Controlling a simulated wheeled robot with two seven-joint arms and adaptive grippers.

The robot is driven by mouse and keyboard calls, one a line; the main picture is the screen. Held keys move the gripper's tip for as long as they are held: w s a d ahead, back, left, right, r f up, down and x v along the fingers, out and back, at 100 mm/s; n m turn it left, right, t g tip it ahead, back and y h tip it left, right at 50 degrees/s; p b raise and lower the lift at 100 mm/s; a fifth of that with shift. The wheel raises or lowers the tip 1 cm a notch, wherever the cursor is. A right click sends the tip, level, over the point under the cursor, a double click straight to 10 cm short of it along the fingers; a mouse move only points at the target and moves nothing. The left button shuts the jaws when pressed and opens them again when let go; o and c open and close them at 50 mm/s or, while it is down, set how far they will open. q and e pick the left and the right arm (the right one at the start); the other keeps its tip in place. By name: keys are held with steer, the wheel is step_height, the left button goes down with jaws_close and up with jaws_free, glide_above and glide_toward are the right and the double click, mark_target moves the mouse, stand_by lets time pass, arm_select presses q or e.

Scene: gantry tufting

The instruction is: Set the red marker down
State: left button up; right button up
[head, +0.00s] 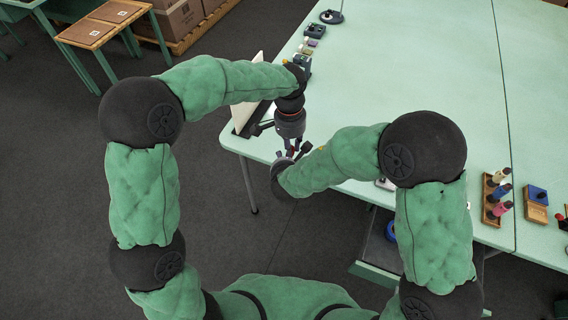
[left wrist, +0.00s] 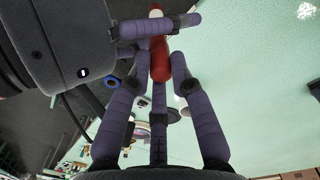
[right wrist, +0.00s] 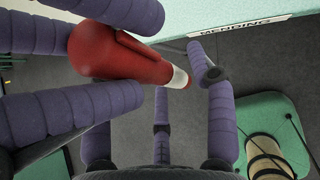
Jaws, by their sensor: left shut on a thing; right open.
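The red marker (left wrist: 160,63) is a red barrel with a pale band, held between the purple fingers of my left gripper (left wrist: 160,75). It shows larger in the right wrist view (right wrist: 110,52), tilted, with its pale end pointing right. In the head view my left gripper (head: 287,150) hangs by the table's left edge, and I cannot make out the marker there. My right gripper (right wrist: 155,75) is open, close to the marker, and its fingers are spread. In the head view it is mostly hidden behind its own arm.
The pale green table (head: 420,80) has wide bare areas. A white panel (head: 247,112) stands at its left edge. Small items line the far left side. A wooden rack with bottles (head: 490,215) and a blue pad (head: 537,192) sit at right. A sign (right wrist: 240,25) marks the table edge.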

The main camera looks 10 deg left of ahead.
jaws_close()
arm_select(q)
steer(key=o, duration=0.9)
steer(key=shift+o, duration=0.2)
step_height(320, 180, up, 12)
steer(key=a+f+n+h, duration=0.15)
steer(key=a+f, duration=0.25)
steer(key=f, duration=0.8)
steer(key=a+f+n+h, duration=0.1)
steer(key=a+f+n, duration=0.15)
steer(key=f, duration=1.05)
steer(key=s+f+n, duration=0.3)
steer(key=s+f, duration=0.5)
steer(key=s, duration=0.3)
steer(key=s+d+f+n+h, duration=0.1)
steer(key=s+f+n, duration=0.2)
steer(key=s+f, duration=0.6)
steer(key=shift+s+d+t, duration=0.2)
steer(key=shift+s+t, duration=0.2)
steer(key=shift+s, duration=0.45)
